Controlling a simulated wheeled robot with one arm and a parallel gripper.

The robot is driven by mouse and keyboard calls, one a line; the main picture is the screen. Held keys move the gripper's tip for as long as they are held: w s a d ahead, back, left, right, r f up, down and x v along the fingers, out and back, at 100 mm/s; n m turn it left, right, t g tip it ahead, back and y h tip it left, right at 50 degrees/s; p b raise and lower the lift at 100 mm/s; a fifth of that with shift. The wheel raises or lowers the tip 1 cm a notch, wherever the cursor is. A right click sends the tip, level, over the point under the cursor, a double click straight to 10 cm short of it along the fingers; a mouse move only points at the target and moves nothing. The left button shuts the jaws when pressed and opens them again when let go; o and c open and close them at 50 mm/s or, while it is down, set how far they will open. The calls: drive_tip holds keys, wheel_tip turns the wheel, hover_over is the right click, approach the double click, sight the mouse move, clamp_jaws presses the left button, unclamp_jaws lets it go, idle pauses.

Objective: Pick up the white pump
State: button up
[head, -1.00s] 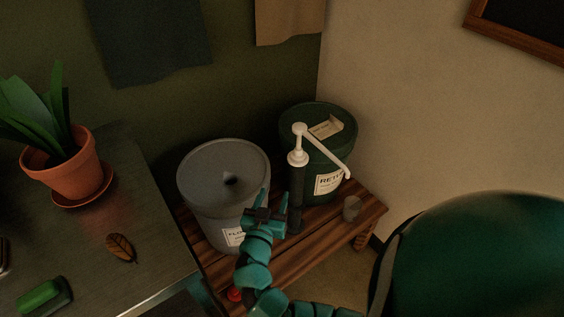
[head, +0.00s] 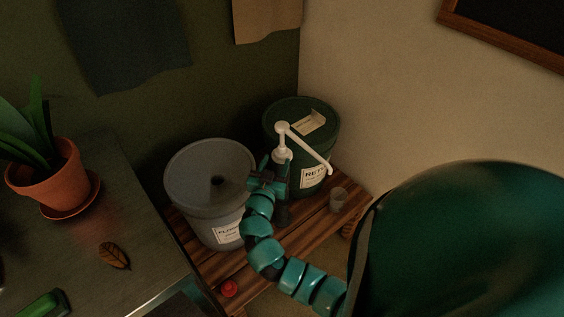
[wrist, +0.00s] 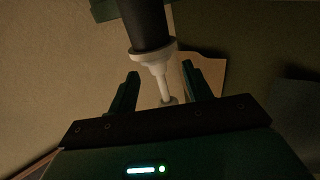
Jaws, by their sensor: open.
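The white pump (head: 283,128) stands upright in a dark tube (head: 283,212) on the wooden bench, its spout slanting down to the right, in front of the green bucket. My gripper (head: 270,168) is open beside the pump's lower white part, just left of it, and partly covers the tube. In the wrist view the pump appears upside down: its white collar and thin stem (wrist: 161,80) run between my two open fingers (wrist: 160,72) in the picture. I see no finger clearly touching it, and cannot tell the exact depth.
A grey lidded bucket (head: 202,170) is close left of my gripper. The green bucket (head: 312,150) is behind the pump. A small clear cup (head: 338,199) and a red object (head: 229,288) are nearby. A table (head: 150,230) with a potted plant (head: 50,175) is at left.

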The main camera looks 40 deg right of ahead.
sight(281, 154)
drive_tip(key=p+x, duration=0.1)
drive_tip(key=x, duration=0.1)
drive_tip(key=p+x, duration=0.1)
drive_tip(key=x, duration=0.2)
drive_tip(key=shift+s+d, duration=0.2)
drive_tip(key=shift+s, duration=0.05)
drive_tip(key=shift+w+d, duration=0.3)
drive_tip(key=shift+w, duration=0.05)
drive_tip(key=shift+c, duration=0.4)
clamp_jaws()
